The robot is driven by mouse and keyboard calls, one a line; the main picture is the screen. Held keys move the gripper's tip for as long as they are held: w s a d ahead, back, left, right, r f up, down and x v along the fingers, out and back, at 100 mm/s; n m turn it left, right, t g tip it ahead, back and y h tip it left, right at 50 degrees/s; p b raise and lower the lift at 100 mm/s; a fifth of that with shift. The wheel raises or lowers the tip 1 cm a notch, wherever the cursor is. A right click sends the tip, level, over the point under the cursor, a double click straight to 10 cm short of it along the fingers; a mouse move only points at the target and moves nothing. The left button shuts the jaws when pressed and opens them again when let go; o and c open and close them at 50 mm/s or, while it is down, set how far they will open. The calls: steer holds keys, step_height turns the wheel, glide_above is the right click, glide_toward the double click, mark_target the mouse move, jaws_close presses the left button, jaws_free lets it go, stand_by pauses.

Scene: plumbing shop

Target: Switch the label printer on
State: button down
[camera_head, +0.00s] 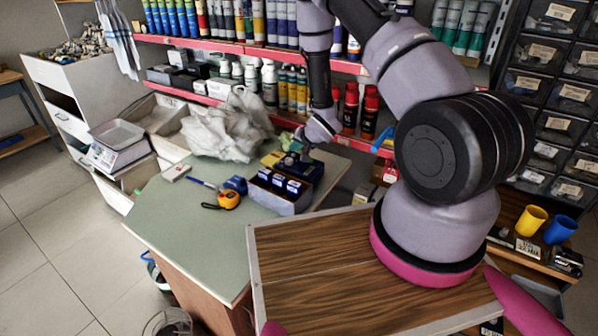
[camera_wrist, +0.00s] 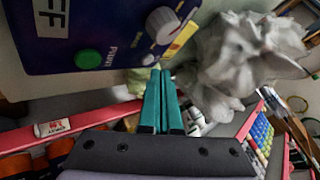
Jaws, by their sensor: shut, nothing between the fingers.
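The label printer (camera_head: 306,170) is a dark blue box near the back of the green worktop, partly hidden by my arm in the head view. In the wrist view its blue panel (camera_wrist: 110,28) fills the upper left, with a round green button (camera_wrist: 88,59), a large pale knob (camera_wrist: 162,25), a smaller knob (camera_wrist: 148,60) and a white plate (camera_wrist: 52,15) on which "FF" shows, cut off by the frame edge. My gripper (camera_wrist: 160,73) has its teal fingers together and empty; the tips are close to the panel's edge by the small knob. I cannot tell whether they touch it.
A grey tray of small blue boxes (camera_head: 279,203) stands in front of the printer. An orange tape measure (camera_head: 228,199) and a blue pen (camera_head: 203,183) lie to the left. A crumpled pale bag (camera_head: 228,128) is behind left. Shelves of bottles and cans (camera_head: 292,90) rise behind.

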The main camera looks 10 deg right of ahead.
mark_target(295, 157)
steer(key=shift+f, duration=0.1)
stand_by(0.3)
steer(key=shift+f, duration=0.3)
steer(key=shift+f, duration=0.15)
stand_by(0.4)
steer(key=shift+r, duration=0.6)
steer(key=shift+r, duration=0.1)
steer(key=shift+r, duration=2.9)
